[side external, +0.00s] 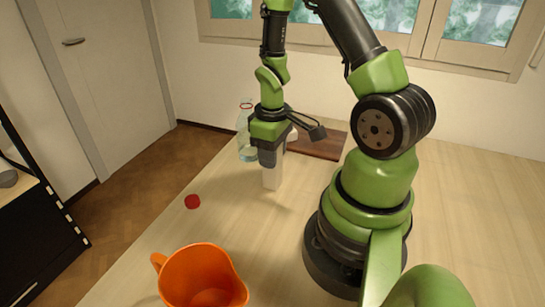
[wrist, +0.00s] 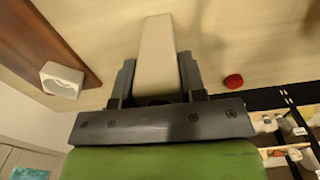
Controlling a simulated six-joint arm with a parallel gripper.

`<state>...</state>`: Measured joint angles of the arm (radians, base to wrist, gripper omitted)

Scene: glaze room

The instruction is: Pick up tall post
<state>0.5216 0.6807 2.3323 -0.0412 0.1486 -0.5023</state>
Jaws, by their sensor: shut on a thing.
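The tall post (side external: 271,179) is a cream-white, long block. My gripper (side external: 268,158) points down over the table and is shut on its upper part. The lower part shows below the fingers; I cannot tell whether its foot touches the table. In the wrist view the post (wrist: 157,45) sticks out between the two dark fingers of my gripper (wrist: 157,64), one on each side. Its held end is hidden by the gripper.
A clear bottle (side external: 245,145) stands left of my gripper. A brown board (side external: 322,145) lies behind, with a small white hollow piece (wrist: 62,78) near it. A red disc (side external: 192,201) and an orange jug (side external: 203,278) are nearer the front.

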